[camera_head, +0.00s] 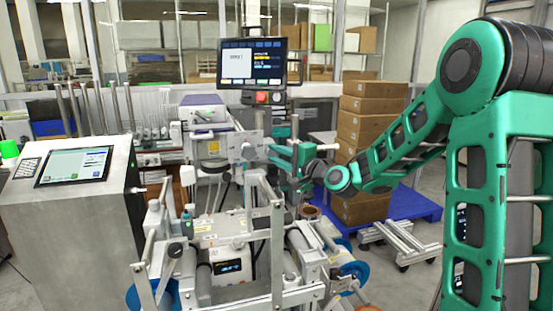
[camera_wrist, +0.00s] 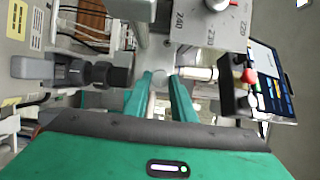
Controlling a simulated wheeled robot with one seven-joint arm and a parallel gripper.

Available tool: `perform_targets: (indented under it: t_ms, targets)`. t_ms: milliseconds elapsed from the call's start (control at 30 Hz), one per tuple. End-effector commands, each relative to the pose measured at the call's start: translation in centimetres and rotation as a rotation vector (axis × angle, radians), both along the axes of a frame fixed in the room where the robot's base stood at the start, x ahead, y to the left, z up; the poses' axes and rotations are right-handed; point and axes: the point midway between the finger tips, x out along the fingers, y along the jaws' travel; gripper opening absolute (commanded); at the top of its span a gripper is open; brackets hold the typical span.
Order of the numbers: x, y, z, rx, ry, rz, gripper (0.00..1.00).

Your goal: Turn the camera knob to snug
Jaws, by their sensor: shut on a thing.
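My gripper (camera_wrist: 163,84) has its two green fingers on either side of a small pale rounded part, which I take to be the camera knob (camera_wrist: 162,78). The fingers are shut on it, and its sides are partly hidden by them. In the head view my gripper (camera_head: 273,150) is at the upper part of the machine, beside a grey metal plate (camera_head: 238,143). The knob is too small to make out there. In the wrist view a grey and black cylindrical device (camera_wrist: 75,72), which looks like a camera, lies left of the fingers.
A grey plate with a printed number scale (camera_wrist: 208,18) is just above the fingertips. A white cylinder (camera_wrist: 198,73) and a black part with a red knob (camera_wrist: 240,78) are close on the right. A monitor (camera_head: 252,62) stands above the machine; stacked cartons (camera_head: 372,120) stand behind my arm.

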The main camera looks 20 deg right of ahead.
Motion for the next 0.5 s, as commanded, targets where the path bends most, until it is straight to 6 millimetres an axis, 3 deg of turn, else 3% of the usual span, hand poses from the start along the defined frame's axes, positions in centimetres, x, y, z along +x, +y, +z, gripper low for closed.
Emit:
perform_targets:
  t_ms: [500]
  targets:
    - [-0.14,0.35,0.21,-0.477,0.007,0.006,0.01]
